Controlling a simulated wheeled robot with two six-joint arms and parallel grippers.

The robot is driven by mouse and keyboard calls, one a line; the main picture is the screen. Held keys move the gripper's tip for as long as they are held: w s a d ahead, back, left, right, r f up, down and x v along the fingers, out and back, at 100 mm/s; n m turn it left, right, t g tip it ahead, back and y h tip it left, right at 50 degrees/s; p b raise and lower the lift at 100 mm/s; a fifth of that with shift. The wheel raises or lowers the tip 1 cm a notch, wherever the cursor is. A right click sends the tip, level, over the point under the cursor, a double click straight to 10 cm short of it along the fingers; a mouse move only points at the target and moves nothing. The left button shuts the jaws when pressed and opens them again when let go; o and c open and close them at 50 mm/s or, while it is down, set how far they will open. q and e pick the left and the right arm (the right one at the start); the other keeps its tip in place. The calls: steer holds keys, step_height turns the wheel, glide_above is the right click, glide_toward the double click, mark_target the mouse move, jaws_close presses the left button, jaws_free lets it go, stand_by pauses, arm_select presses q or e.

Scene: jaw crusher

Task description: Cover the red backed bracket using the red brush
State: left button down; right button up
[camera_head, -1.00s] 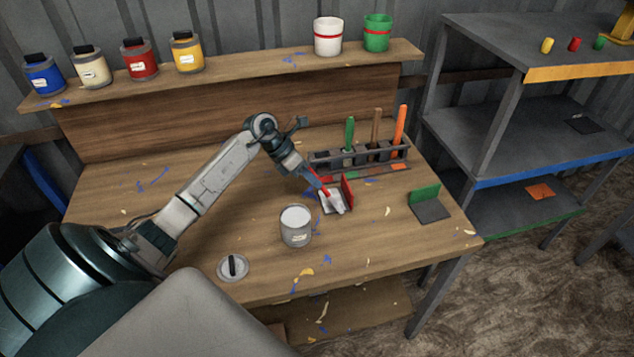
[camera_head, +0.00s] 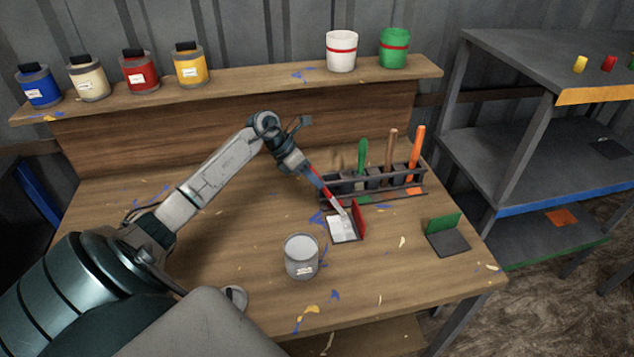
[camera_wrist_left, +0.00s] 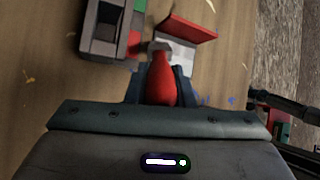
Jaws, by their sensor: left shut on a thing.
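My left gripper (camera_head: 314,181) is shut on the red brush (camera_head: 327,196), whose handle also shows between the fingers in the left wrist view (camera_wrist_left: 162,82). The brush slants down with its head over the red backed bracket. The bracket has an upright red back (camera_head: 358,220) and a flat base (camera_head: 342,231) that looks mostly white, with greyish patches and a dark edge. Whether the bristles touch the base is unclear. In the left wrist view the red back (camera_wrist_left: 190,28) and white base (camera_wrist_left: 180,50) lie just beyond the brush. My right gripper is not in view.
An open can of white paint (camera_head: 302,256) stands in front of the bracket. A lid (camera_head: 236,296) lies near the front left. A brush holder (camera_head: 374,184) stands behind, and a green backed bracket (camera_head: 447,236) stands to the right. Paint jars and two buckets line the upper shelf.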

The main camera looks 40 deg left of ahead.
arm_select(q)
steer(key=shift+w+a+f, duration=0.1)
steer(key=shift+w+a, duration=0.15)
steer(key=shift+a, duration=0.1)
steer(key=shift+w+a+r+p, duration=0.1)
steer(key=shift+a+r+p, duration=0.1)
steer(key=shift+r, duration=0.35)
steer(key=shift+w+a+r+p, duration=0.1)
steer(key=shift+a+r, duration=0.05)
steer(key=shift+r, duration=0.35)
steer(key=r, duration=0.3)
steer(key=shift+s+d+p, duration=0.3)
steer(key=shift+d, duration=0.1)
steer(key=shift+r, duration=0.3)
steer(key=shift+w+a+r+p, duration=0.2)
steer(key=shift+r+p, duration=0.15)
steer(key=shift+r, duration=0.55)
steer(key=shift+s+d+r, duration=0.1)
steer(key=shift+d+r, duration=0.1)
steer(key=shift+r, duration=0.25)
steer(key=shift+f, duration=0.1)
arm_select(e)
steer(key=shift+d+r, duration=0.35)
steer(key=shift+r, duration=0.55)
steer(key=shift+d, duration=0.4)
